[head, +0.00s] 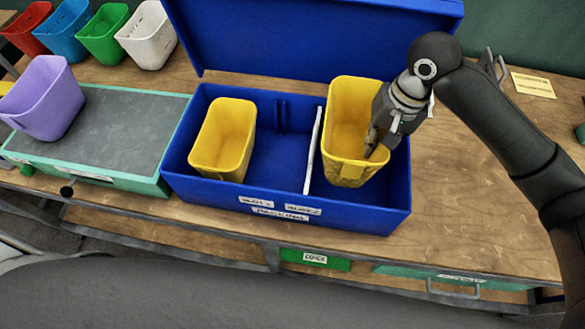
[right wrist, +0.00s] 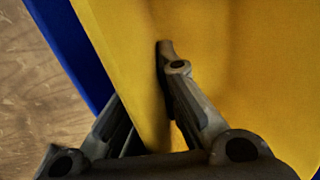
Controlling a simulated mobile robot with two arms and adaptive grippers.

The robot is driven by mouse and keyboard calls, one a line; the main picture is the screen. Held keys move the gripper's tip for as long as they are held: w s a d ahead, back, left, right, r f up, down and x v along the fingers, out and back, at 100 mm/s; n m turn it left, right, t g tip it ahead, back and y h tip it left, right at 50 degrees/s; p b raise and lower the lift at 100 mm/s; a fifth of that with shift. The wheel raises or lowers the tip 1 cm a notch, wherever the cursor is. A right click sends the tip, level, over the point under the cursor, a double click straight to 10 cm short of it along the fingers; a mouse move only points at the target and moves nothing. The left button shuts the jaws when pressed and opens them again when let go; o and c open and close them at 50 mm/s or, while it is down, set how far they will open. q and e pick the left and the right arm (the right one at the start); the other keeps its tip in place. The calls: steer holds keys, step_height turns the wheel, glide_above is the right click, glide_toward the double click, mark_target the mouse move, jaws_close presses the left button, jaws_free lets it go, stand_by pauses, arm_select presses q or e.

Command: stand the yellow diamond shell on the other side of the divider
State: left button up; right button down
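The yellow diamond shell (head: 348,172) is an open bin with a patterned lower front. It stands upright in the right part of the blue case (head: 180,160), right of the white divider (head: 314,150). My right gripper (head: 372,140) is at its right wall, one finger inside and one outside. In the right wrist view the fingers (right wrist: 150,85) close in on the yellow wall (right wrist: 230,50), and the outer fingertip is hidden behind it. I cannot tell whether the shell touches the case floor. A plain yellow shell (head: 222,140) stands left of the divider. My left gripper is out of view.
The left part has bare floor (head: 275,160) between the plain shell and the divider. The raised blue lid (head: 300,40) is behind. A lilac bin (head: 45,100) stands on a grey-topped unit (head: 120,125) at left. Red, blue, green and white bins (head: 148,38) stand behind it.

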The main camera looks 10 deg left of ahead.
steer(key=shift+f+b, duration=0.35)
steer(key=shift+f, duration=0.25)
steer(key=shift+w+f, duration=0.25)
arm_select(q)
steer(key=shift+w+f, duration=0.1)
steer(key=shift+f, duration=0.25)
arm_select(e)
step_height(320, 180, down, 10)
arm_select(q)
steer(key=shift+p, duration=0.3)
arm_select(e)
steer(key=c, duration=1.6)
jaws_free()
steer(key=shift+f, duration=0.1)
steer(key=shift+c, duration=0.2)
arm_select(q)
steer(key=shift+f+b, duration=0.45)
steer(key=shift+b, duration=0.05)
arm_select(e)
step_height(320, 180, up, 12)
steer(key=d, duration=0.1)
steer(key=shift+d, duration=0.35)
